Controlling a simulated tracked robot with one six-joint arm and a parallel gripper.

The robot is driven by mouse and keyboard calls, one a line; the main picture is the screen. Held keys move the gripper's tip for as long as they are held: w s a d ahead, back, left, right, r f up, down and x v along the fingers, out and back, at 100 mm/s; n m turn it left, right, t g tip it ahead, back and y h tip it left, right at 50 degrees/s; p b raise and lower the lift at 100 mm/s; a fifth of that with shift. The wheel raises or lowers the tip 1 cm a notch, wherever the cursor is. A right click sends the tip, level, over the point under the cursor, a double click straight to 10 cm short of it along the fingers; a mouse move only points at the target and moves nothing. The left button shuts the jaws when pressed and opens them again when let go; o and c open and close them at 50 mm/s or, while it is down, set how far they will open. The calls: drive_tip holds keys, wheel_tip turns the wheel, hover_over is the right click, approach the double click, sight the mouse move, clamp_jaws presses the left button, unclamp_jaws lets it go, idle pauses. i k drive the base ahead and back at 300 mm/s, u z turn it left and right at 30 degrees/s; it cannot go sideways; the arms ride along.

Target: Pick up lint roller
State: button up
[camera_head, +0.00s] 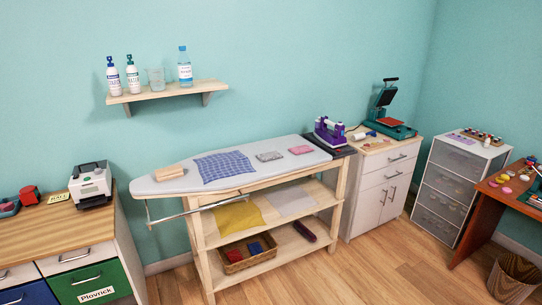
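A small white cylinder with what seems to be a blue handle (359,136) lies on top of the white cabinet (376,176), just right of the ironing board. It looks like the lint roller, but it is too small to be sure. It lies in front of the green heat press. My gripper is not in view.
The ironing board (150,186) carries folded cloths, and a purple iron (329,131) stands at its right end. The green heat press (383,116) stands on the cabinet. A drawer unit (457,185), a desk (487,207) and a basket (513,277) are at right. Wooden floor in front is clear.

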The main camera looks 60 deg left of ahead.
sight(374, 133)
drive_tip(key=u, duration=1.95)
